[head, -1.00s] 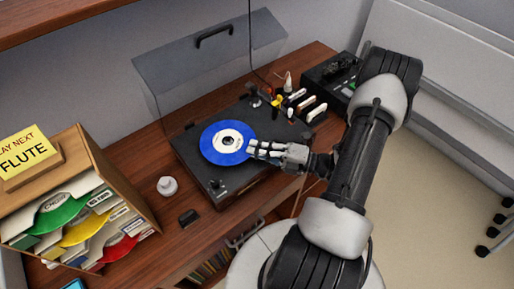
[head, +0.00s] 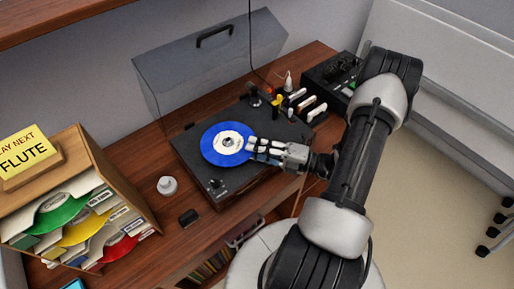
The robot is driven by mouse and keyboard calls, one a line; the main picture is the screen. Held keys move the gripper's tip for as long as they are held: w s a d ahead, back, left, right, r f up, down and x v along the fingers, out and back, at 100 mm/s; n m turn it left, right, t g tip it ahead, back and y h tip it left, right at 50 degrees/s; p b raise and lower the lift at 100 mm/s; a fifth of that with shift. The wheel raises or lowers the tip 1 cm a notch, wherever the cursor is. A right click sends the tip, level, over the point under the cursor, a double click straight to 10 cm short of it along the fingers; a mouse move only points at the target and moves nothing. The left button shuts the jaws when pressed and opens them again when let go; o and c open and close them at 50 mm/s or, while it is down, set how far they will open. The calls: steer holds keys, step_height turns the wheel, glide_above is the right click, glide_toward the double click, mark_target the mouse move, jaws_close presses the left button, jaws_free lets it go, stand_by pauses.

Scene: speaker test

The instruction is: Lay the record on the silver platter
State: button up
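A blue record (head: 212,153) with a white label lies flat or nearly flat over the middle of the black turntable (head: 234,190). The silver platter cannot be made out; the record covers that area. My gripper (head: 252,149) is at the record's right edge, reaching in from the right, low over the turntable. Its fingertips meet or overlap the rim in the picture. I cannot tell whether they still pinch the record or stand apart from it, nor whether the record rests fully on the platter.
The turntable's clear lid (head: 205,70) stands open behind. A wooden record box (head: 125,190) with coloured sleeves and a yellow FLUTE sign (head: 24,152) is at left. A white knob-like piece (head: 167,186) and small black block (head: 188,217) lie between. A black mixer (head: 325,80) stands back right.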

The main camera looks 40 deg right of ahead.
steer(key=shift+c, duration=0.2)
steer(key=v, duration=0.7)
steer(key=shift+p, duration=0.4)
steer(key=shift+r, duration=0.15)
stand_by(0.5)
steer(key=s+a+r+n+g+h, duration=0.1)
steer(key=a+r+n+g, duration=1.3)
steer(key=n, duration=1)
steer(key=s+a+r+n+t+h, duration=0.2)
steer(key=s+a+r+n+h, duration=0.1)
steer(key=n, duration=0.8)
steer(key=s+a+r+n+t+h, duration=0.1)
steer(key=s+a+r+n+h, duration=0.2)
steer(key=r+n+h, duration=0.3)
steer(key=shift+s+r+n+t+h, duration=0.25)
steer(key=shift+s+n+t, duration=0.2)
steer(key=shift+n, duration=2.45)
steer(key=shift+s, duration=0.1)
